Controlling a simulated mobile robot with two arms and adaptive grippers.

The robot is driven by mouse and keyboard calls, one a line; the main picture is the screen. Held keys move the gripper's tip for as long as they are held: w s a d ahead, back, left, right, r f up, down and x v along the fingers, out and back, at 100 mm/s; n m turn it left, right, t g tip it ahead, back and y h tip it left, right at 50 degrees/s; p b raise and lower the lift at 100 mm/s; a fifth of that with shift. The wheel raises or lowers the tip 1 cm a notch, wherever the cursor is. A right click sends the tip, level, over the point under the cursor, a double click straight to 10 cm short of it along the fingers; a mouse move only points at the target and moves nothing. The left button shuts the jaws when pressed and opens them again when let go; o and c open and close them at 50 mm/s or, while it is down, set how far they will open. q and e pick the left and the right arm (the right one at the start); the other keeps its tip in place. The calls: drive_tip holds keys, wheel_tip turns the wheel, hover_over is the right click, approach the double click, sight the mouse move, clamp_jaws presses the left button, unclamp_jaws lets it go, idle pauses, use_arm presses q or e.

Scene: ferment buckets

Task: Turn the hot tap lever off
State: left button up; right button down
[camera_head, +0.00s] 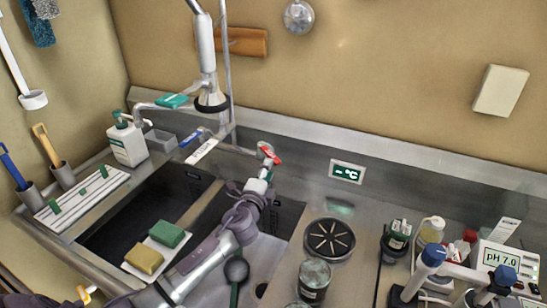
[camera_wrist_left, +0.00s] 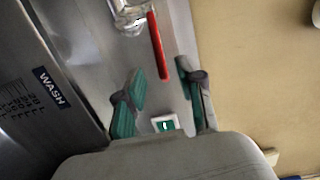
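The red hot tap lever (camera_head: 269,153) sits on the metal ledge behind the right basin. In the left wrist view the red lever (camera_wrist_left: 158,46) is a long bar running down from a shiny metal tap body (camera_wrist_left: 130,14). My left gripper (camera_head: 265,172) is just in front of the lever in the head view. In the left wrist view my left gripper (camera_wrist_left: 160,88) has its two green-padded fingers apart with nothing between them. The lever's free end lies ahead of the gap and looks apart from both fingers.
The blue lever (camera_head: 191,138) and faucet (camera_head: 211,97) stand left of the gripper. A soap bottle (camera_head: 128,144) is farther left. Sponges (camera_head: 168,234) lie by the basins. A temperature display (camera_head: 346,172) is on the back wall. Bottles and a pH meter (camera_head: 499,258) crowd the right counter.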

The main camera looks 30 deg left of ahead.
sight(273, 157)
use_arm(q)
drive_tip(key=w, duration=0.3)
drive_tip(key=w+a, duration=0.1)
drive_tip(key=w, duration=0.2)
drive_tip(key=shift+w+a, duration=0.1)
drive_tip(key=shift+w, duration=0.1)
clamp_jaws()
